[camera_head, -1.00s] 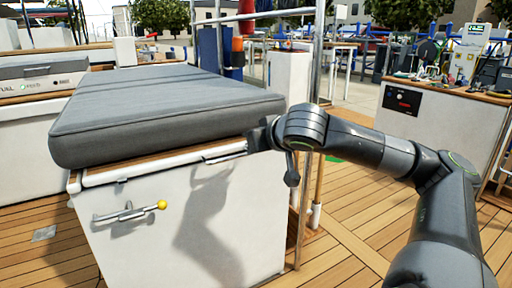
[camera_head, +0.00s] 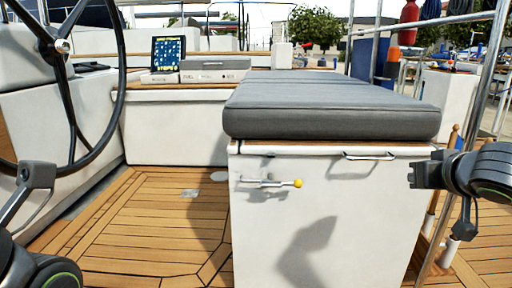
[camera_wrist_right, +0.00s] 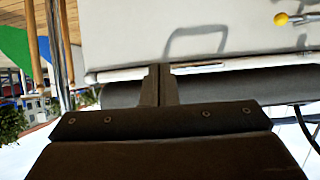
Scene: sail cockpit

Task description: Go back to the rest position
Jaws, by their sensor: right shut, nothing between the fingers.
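My right gripper (camera_head: 414,175) is shut and empty at the right of the head view, in front of the right part of the white locker (camera_head: 335,205). It is a little right of and below the metal handle (camera_head: 369,156) under the cushion, apart from it. In the right wrist view its fingers (camera_wrist_right: 158,85) are together, with the locker front behind them. My left gripper (camera_head: 38,176) shows at the left edge of the head view, in front of the steering wheel; whether its fingers are open cannot be made out.
A grey cushion (camera_head: 330,108) lies on the locker. A latch with a yellow knob (camera_head: 298,183) sticks out of the locker front. The steering wheel (camera_head: 117,70) is at the left, a metal rail (camera_head: 486,85) at the right. The wooden deck (camera_head: 150,215) left of the locker is clear.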

